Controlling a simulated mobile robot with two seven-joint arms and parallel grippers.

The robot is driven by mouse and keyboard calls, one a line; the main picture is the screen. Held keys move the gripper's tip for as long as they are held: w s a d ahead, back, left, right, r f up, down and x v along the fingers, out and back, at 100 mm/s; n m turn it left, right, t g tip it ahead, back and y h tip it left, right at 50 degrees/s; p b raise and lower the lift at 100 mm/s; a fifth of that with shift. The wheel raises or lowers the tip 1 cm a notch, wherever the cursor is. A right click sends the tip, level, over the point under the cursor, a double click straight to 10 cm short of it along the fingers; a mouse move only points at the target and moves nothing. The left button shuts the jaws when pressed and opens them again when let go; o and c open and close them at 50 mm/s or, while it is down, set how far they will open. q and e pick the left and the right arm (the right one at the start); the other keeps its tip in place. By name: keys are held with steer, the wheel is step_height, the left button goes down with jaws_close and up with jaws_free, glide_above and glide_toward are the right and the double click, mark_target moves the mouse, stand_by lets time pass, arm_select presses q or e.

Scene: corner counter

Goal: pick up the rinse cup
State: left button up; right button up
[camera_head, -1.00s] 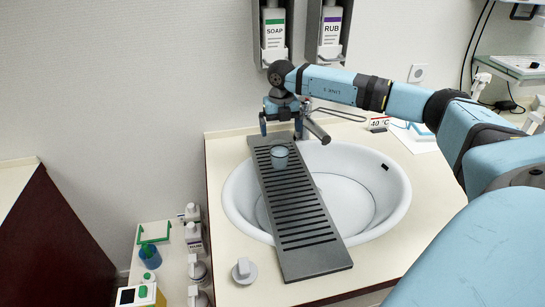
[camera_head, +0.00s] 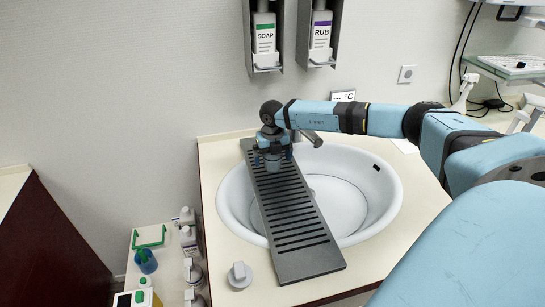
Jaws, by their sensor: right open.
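The rinse cup (camera_head: 272,165) is a small bluish cup standing on the dark slatted board (camera_head: 305,258) laid across the sink. It is near the board's far end, and its upper part is hidden by my right gripper. My right gripper (camera_head: 273,159) points down over the cup, with its fingers apart, one to the left of the cup and one to the right. The jaws are open; whether a finger touches the cup cannot be told. My left gripper is out of view.
The white sink basin (camera_head: 365,215) lies under the board, with a faucet (camera_head: 311,138) close behind my gripper. A grey knob (camera_head: 240,275) sits at the front left. Soap (camera_head: 264,38) and rub (camera_head: 321,35) dispensers hang on the wall. Bottles stand lower at left.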

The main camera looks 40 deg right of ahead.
steer(key=c, duration=1.1)
steer(key=shift+o, duration=0.2)
steer(key=shift+r, duration=0.1)
